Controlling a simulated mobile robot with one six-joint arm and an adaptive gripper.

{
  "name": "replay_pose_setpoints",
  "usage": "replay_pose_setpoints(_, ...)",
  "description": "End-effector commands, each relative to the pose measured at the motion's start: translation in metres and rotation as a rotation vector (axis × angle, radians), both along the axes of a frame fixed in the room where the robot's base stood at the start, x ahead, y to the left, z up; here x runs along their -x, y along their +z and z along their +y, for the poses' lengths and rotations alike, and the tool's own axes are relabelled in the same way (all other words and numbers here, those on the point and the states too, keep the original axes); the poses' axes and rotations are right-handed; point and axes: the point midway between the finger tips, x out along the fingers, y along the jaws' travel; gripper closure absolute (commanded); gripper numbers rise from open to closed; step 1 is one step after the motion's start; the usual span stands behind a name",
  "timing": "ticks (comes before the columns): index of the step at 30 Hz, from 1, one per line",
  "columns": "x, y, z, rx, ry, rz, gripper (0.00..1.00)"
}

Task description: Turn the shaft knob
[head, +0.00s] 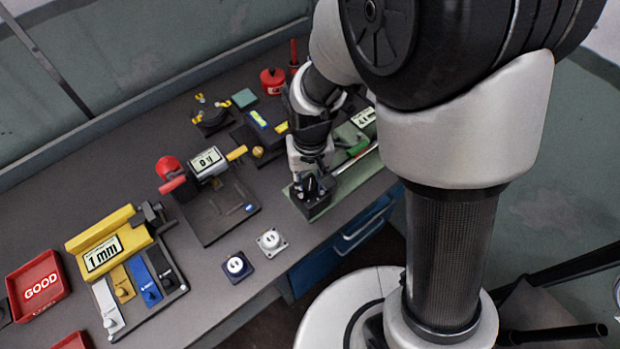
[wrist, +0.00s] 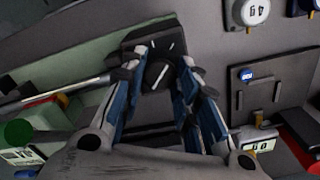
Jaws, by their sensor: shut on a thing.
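The shaft knob (wrist: 158,72) is a dark round knob with a light mark, on a black block at one end of a green fixture (head: 334,196) near the front edge of the bench. In the wrist view my gripper (wrist: 157,74) has its two blue-sided fingers on either side of the knob, closed on it. In the head view my gripper (head: 313,186) points down over the black block and hides the knob. A bright metal shaft (wrist: 68,92) runs from the block along the fixture. A green part (head: 357,146) and a display (head: 363,117) sit farther along.
A black fixture with a display (head: 207,162) and red ball stands left of my gripper. Two round dials (head: 237,266) (head: 271,241) lie near the front edge. A yellow block (head: 105,245) and red GOOD tray (head: 38,287) are at far left.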

Motion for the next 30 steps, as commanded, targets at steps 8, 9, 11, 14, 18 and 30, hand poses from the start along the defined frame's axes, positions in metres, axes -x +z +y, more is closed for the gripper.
replay_pose_setpoints(8,-0.0006,0.0003,0.0001,0.000,-0.007,-0.002,0.95)
replay_pose_setpoints(9,-0.0006,0.0003,0.0001,0.000,-0.007,-0.002,0.95)
replay_pose_setpoints(11,-0.0006,0.0003,0.0001,0.000,-0.007,-0.002,0.95)
replay_pose_setpoints(14,-0.0006,0.0003,0.0001,0.000,-0.007,-0.002,0.68)
replay_pose_setpoints(18,-0.0005,0.0002,0.0001,0.000,-0.006,-0.001,0.59)
replay_pose_setpoints(30,-0.0002,0.0004,0.0000,0.000,-0.006,-0.001,0.51)
